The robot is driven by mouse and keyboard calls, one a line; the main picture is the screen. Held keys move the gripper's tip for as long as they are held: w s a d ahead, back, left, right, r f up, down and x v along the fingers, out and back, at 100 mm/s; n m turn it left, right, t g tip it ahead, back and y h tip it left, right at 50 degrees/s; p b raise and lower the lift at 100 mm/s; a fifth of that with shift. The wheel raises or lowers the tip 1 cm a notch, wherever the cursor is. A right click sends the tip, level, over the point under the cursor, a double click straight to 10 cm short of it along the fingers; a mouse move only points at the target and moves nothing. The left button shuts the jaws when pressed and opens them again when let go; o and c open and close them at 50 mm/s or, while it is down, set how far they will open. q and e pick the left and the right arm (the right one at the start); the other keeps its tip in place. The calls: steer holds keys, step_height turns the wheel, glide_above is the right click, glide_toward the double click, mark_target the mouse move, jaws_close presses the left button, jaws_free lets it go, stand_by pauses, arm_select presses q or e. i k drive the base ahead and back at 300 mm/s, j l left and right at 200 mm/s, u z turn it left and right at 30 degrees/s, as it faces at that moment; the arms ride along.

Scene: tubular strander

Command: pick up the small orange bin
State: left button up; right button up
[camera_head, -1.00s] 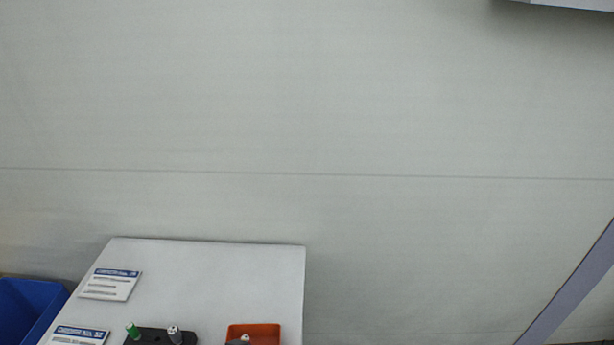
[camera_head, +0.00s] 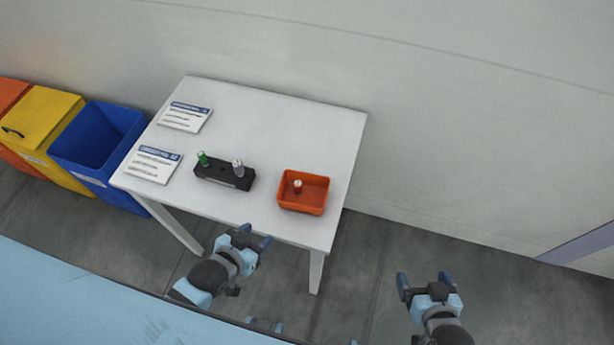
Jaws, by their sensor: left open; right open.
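The small orange bin (camera_head: 315,207) sits upright on the white table (camera_head: 285,125), near its front right corner. A small item with a pale top (camera_head: 297,186) stands inside the bin. My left gripper (camera_head: 255,238) is open and empty, in front of the table's front edge, to the left of and nearer than the bin. My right gripper (camera_head: 427,283) is open and empty, to the right of the table and apart from it, nearer than the bin. Neither gripper touches the bin.
A black holder (camera_head: 222,178) with a green and a grey-white piece stands left of the bin. Two printed cards (camera_head: 185,116) lie at the table's left. Blue (camera_head: 98,150), yellow (camera_head: 40,120) and orange-red bins stand on the floor at left. A wall runs behind.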

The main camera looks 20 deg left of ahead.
mark_target(313, 200)
steer(key=u, duration=0.8)
steer(key=l+u, duration=0.15)
steer(key=u, duration=0.3)
steer(key=k+l+u, duration=0.1)
steer(key=u, duration=0.35)
steer(key=k+u, duration=0.1)
steer(key=u, duration=0.4)
steer(key=k+l, duration=0.25)
steer(key=k, duration=0.1)
